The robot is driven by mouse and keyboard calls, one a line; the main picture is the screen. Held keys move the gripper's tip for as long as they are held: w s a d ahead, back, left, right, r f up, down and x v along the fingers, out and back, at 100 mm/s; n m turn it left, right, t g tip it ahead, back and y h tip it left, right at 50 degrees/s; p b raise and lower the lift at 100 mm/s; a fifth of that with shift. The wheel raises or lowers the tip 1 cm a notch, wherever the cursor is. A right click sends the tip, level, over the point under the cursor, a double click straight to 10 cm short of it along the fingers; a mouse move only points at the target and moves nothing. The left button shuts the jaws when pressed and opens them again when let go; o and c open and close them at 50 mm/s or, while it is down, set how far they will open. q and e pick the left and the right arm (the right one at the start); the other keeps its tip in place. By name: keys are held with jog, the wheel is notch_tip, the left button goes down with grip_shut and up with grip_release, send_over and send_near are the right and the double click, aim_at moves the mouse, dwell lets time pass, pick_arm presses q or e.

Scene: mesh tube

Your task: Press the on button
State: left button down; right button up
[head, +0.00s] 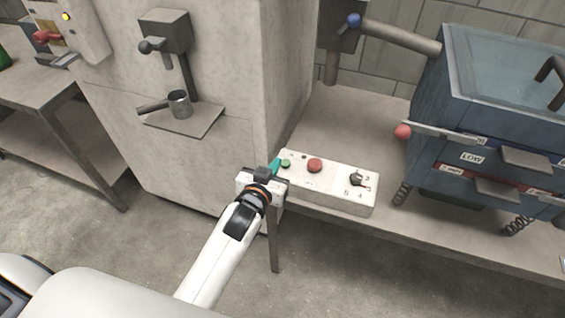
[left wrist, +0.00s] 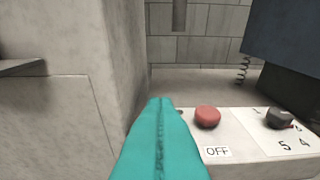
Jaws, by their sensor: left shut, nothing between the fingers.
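A white control box (head: 328,187) sits at the front edge of the table. It carries a small green button (head: 286,163) at its left end, a red button (head: 315,165) and a black rotary knob (head: 356,178) with numbers. My left gripper (head: 274,168) is shut and empty, its teal fingertips just left of the green button; I cannot tell whether they touch it. In the left wrist view the teal fingers (left wrist: 160,145) hide the green button. There the red button (left wrist: 207,116), with an OFF label (left wrist: 217,152), and the knob (left wrist: 281,118) show to the right. My right gripper is not in view.
A large pale machine cabinet (head: 200,130) stands left of the box. A blue machine (head: 470,130) with a red-knobbed lever (head: 403,132) stands on the table (head: 345,125) at the right. The tabletop behind the box is clear.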

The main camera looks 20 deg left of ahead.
pick_arm(q)
send_over(285, 163)
jog(key=s, duration=0.2)
jog(key=shift+f, duration=0.65)
notch_tip(285, 163, down, 3)
jog(key=shift+r, duration=0.15)
jog(key=shift+s+f, duration=0.1)
jog(key=shift+f, duration=0.65)
jog(key=shift+f, duration=0.1)
